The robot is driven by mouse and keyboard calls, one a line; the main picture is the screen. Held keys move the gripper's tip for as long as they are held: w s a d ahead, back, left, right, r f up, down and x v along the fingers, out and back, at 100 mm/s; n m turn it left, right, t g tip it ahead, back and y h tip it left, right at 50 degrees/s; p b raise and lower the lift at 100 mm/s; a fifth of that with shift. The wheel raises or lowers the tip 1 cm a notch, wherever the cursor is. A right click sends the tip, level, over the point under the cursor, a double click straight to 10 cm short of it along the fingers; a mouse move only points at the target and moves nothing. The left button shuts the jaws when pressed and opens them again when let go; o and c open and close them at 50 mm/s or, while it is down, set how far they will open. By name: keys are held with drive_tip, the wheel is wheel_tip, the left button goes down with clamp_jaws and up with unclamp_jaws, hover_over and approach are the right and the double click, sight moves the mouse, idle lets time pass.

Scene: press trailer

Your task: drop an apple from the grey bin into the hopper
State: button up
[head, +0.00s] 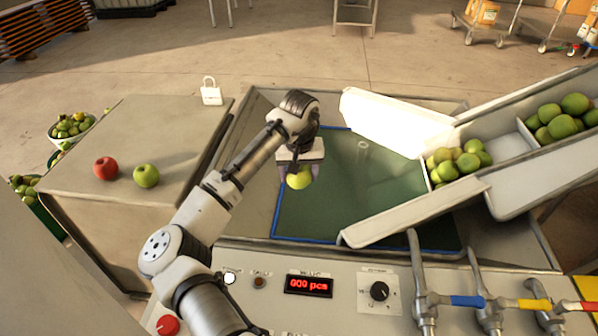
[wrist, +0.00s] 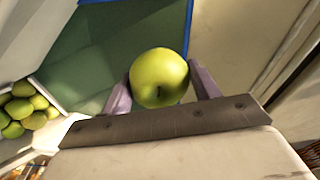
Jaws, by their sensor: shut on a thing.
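My gripper (head: 299,174) is shut on a yellow-green apple (head: 300,181), with one finger on each side of it. The apple also shows between the fingers in the wrist view (wrist: 160,77). It hangs over the green hopper area with a blue edge (head: 345,200), toward its left side. The height above that surface is hard to tell. A pale grey sloping bin (head: 425,207) with dividers stands at the right. It holds several green apples (head: 459,162) in its lower section and more (head: 562,118) higher up. Some of these apples show at the left of the wrist view (wrist: 25,108).
A red apple (head: 105,168) and a green apple (head: 146,176) lie on a grey box top (head: 130,130) at left, near a white padlock-shaped object (head: 211,91). A control panel with a red display (head: 308,286) and levers (head: 420,280) runs along the front.

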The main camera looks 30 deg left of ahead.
sight(300, 173)
drive_tip(key=shift+f, duration=0.7)
drive_tip(key=shift+r, duration=0.1)
drive_tip(key=o, duration=1.2)
drive_tip(key=shift+c, duration=0.2)
wheel_tip(300, 173, up, 14)
drive_tip(key=s+d+b, duration=0.1)
drive_tip(key=shift+s+b, duration=0.15)
drive_tip(key=shift+b, duration=0.2)
drive_tip(key=shift+f, duration=0.2)
